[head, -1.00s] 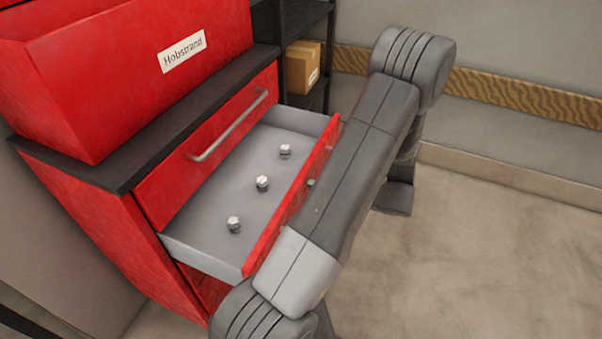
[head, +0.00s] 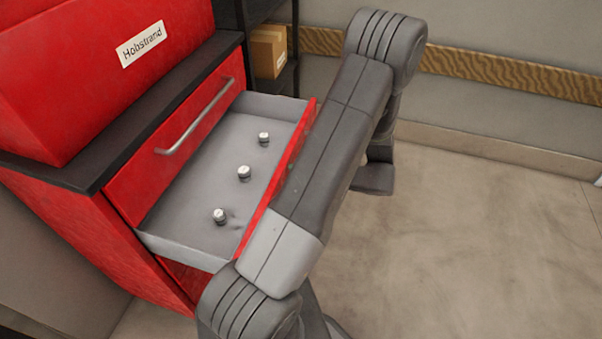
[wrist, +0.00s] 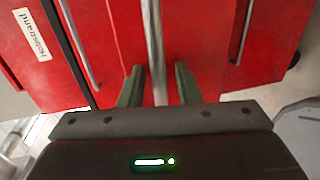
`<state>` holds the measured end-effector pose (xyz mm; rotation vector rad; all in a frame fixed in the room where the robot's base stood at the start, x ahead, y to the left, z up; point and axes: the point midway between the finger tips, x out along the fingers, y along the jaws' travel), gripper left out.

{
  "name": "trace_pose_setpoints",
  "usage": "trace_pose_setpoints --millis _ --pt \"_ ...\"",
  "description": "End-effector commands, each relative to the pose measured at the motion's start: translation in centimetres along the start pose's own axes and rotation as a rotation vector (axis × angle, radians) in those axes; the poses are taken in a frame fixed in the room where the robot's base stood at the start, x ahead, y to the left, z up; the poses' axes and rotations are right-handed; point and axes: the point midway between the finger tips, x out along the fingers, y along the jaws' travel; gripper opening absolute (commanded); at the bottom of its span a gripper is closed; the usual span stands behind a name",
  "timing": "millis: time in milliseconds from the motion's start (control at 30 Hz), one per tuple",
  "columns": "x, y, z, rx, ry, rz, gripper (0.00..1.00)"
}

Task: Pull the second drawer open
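The second drawer (head: 210,193), grey inside with a red front, stands pulled out below the closed top drawer (head: 180,150). Three metal bolts stand in it; the middle one (head: 244,173) is typical. My arm covers much of its front in the head view, and hides my gripper there. In the wrist view the drawer's silver bar handle (wrist: 157,45) passes between the two dark green fingers of my gripper (wrist: 159,85). A narrow gap shows on each side of the bar, so the fingers look open around it.
A red box labelled Hobstrand (head: 80,85) sits on the cabinet's dark top (head: 60,172). A dark shelf with a cardboard box (head: 268,50) stands behind. Another bar handle (wrist: 243,30) shows at right in the wrist view.

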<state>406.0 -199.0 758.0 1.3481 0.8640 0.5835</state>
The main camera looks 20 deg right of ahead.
Motion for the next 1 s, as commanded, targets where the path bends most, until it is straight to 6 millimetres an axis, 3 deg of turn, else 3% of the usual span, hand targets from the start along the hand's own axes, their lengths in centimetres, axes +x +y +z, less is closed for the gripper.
trace_pose_setpoints --millis 233,700,1000 --pt "-1.3 0.1 0.1 -0.001 -0.004 0.001 0.30" --pt "-11.2 0.0 0.0 0.000 -0.003 -0.001 0.30" --pt "-13.8 0.0 0.0 0.000 0.000 0.000 0.30"
